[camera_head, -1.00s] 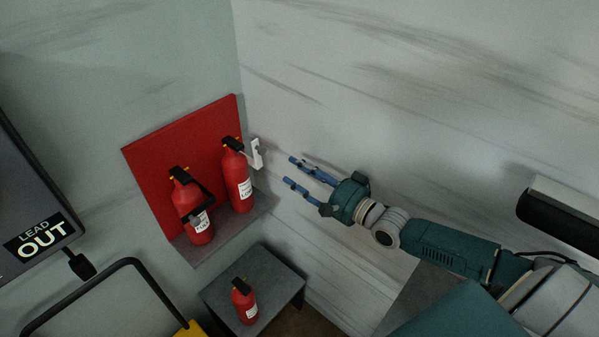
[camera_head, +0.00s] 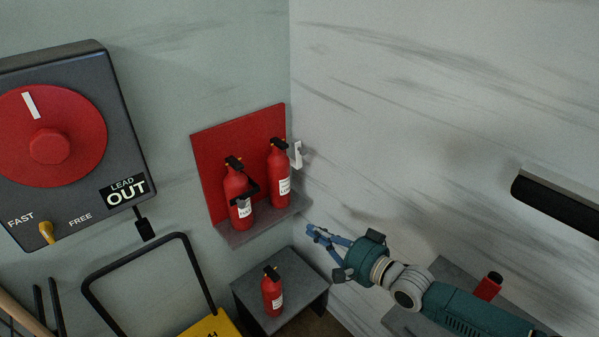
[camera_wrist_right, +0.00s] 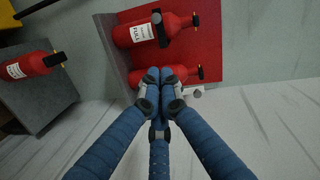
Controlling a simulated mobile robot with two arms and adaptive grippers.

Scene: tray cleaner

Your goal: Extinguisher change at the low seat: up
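The low seat, a grey stool-like block (camera_head: 300,275), stands in the corner with a small red extinguisher (camera_head: 272,296) upright on it. Above it, a grey wall shelf (camera_head: 250,232) with a red back panel (camera_head: 212,150) holds two red extinguishers. The left one (camera_head: 236,190) has a black strap; its label reads FULL in the right wrist view (camera_wrist_right: 127,36). The right one (camera_head: 279,165) is partly hidden behind my fingers in the right wrist view (camera_wrist_right: 190,73). My right gripper (camera_head: 314,232) has its fingertips together, empty, below and right of the shelf. My left gripper is out of view.
A white bracket (camera_head: 297,155) is on the wall beside the right extinguisher. A red object with a dark top (camera_head: 488,287) stands behind my right arm. A large switch box (camera_head: 120,110) hangs left, above a black tubular frame (camera_head: 135,255) with a yellow part.

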